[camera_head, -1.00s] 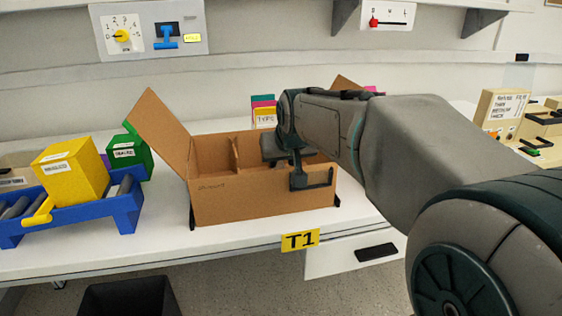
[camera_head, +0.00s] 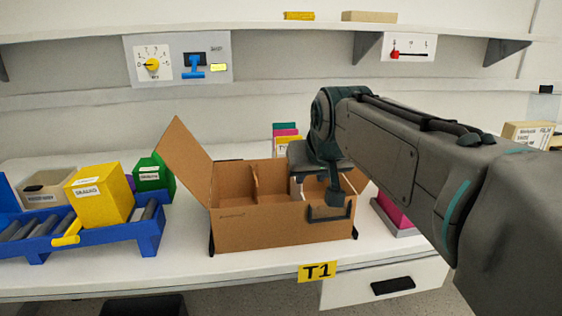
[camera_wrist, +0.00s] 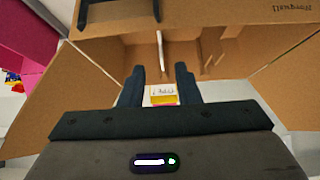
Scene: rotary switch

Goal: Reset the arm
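My gripper (camera_wrist: 160,74) shows in the wrist view with its two dark fingers apart and nothing held between them. In the head view my arm reaches in from the right, and its end is over the right part of the open cardboard box (camera_head: 260,229). The fingertips are hard to make out there. The rotary switch, a yellow knob (camera_head: 152,64) on a white dial, is on the wall panel (camera_head: 220,45) at the back, well apart from my gripper. Its pointer appears turned left, towards 0.
A blue roller rack (camera_head: 148,232) with a yellow box (camera_head: 100,194) stands left of the cardboard box, near a green box (camera_head: 152,175). A blue lever (camera_head: 194,68) is beside the knob. A red slider (camera_head: 396,53) is farther right. A shelf (camera_head: 270,29) runs above.

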